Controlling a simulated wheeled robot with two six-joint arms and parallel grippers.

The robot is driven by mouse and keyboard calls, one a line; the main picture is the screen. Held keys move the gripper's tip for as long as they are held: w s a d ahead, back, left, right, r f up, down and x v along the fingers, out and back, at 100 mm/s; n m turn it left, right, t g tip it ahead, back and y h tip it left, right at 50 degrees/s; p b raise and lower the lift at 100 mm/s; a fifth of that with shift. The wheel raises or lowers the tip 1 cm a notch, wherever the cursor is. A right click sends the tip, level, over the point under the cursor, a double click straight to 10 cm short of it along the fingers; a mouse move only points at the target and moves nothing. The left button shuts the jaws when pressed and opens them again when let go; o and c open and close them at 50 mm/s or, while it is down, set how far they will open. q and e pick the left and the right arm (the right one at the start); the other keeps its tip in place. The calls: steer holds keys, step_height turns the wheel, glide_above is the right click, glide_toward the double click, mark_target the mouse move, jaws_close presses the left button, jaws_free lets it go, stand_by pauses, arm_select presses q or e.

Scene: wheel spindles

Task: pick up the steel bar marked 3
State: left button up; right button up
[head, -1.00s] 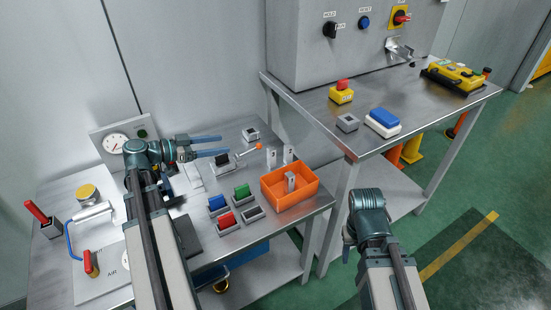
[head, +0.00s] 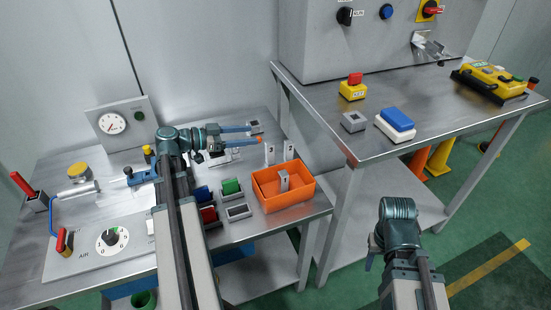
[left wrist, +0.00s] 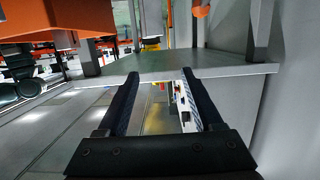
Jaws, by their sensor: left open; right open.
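Two small upright steel bars stand behind the orange bin, a left one (head: 269,154) and a right one (head: 286,151). A third steel bar (head: 284,181) stands inside the orange bin (head: 292,199). Their markings are too small to read, so I cannot tell which is 3. My left gripper (head: 253,136) is open, with its fingers pointing right, left of and behind the upright bars and apart from them. Its two dark fingers are spread in the left wrist view (left wrist: 158,95). My right gripper (head: 372,260) hangs low at the right, its fingers mostly hidden, away from the bars.
Red (head: 209,215) and green (head: 231,187) blocks and a grey socket (head: 238,211) lie left of the bin. A higher bench (head: 320,110) at the right carries a yellow-red button (head: 353,88) and a blue-white block (head: 396,122).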

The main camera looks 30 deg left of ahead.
mark_target(266, 146)
arm_select(q)
steer(key=shift+w+d+f+b, duration=0.1)
steer(key=shift+f+b, duration=1.8)
steer(key=shift+f, duration=0.45)
steer(key=shift+b+x, duration=0.85)
steer(key=shift+x, duration=2.95)
steer(key=shift+s+d, duration=0.1)
steer(key=shift+s, duration=0.1)
jaws_close()
